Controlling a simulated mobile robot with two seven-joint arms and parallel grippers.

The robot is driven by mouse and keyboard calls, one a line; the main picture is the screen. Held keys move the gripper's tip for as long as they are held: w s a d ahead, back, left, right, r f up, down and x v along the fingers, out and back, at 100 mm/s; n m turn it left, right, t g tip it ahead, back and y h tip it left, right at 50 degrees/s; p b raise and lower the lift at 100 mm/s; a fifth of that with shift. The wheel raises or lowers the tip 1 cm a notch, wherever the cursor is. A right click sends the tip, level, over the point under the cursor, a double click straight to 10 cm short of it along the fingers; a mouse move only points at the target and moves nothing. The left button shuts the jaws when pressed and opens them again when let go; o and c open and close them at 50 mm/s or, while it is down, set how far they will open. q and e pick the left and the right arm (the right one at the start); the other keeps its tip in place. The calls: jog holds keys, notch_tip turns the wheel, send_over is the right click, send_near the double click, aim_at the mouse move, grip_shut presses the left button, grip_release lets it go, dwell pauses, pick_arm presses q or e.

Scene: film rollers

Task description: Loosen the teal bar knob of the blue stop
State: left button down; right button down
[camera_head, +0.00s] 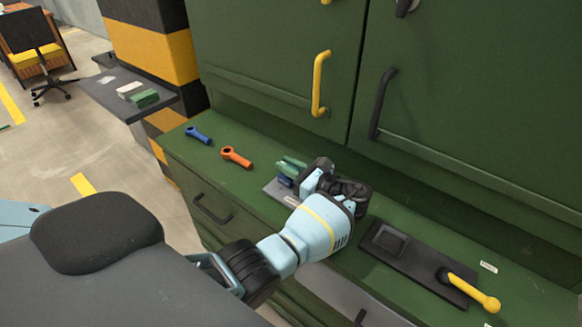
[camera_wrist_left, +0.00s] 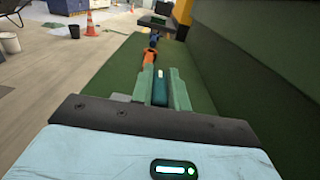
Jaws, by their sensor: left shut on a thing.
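My left gripper (camera_head: 290,166) reaches over the green counter, and its pale green fingers are shut on the teal bar knob (camera_wrist_left: 160,93). The knob shows between the two fingers in the left wrist view. The blue stop (camera_head: 284,181) is a small dark blue block under the fingers in the head view, mostly hidden by my gripper. It sits at a grey plate (camera_head: 271,190) on the counter. The knob is hidden in the head view. My right gripper is not in view.
An orange ring-ended tool (camera_head: 236,157) and a blue one (camera_head: 197,134) lie on the counter beyond the stop. A black plate (camera_head: 405,264) with a yellow lever (camera_head: 472,290) is to the right. Green cabinet doors with a yellow handle (camera_head: 321,84) rise behind.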

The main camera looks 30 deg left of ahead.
pick_arm(q)
jog(key=shift+g, duration=0.3)
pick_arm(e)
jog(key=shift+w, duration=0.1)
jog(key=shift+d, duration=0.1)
pick_arm(q)
jog(key=c, duration=1.4)
grip_release()
jog(key=shift+a, duration=0.1)
jog(key=shift+o, duration=0.2)
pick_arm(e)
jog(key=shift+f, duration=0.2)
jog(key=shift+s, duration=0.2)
pick_arm(q)
jog(key=shift+d, duration=0.3)
jog(key=d+b, duration=0.1)
jog(key=d, duration=0.5)
jog(key=shift+f, duration=0.1)
jog(key=shift+s+d, duration=0.1)
jog(key=shift+d, duration=0.55)
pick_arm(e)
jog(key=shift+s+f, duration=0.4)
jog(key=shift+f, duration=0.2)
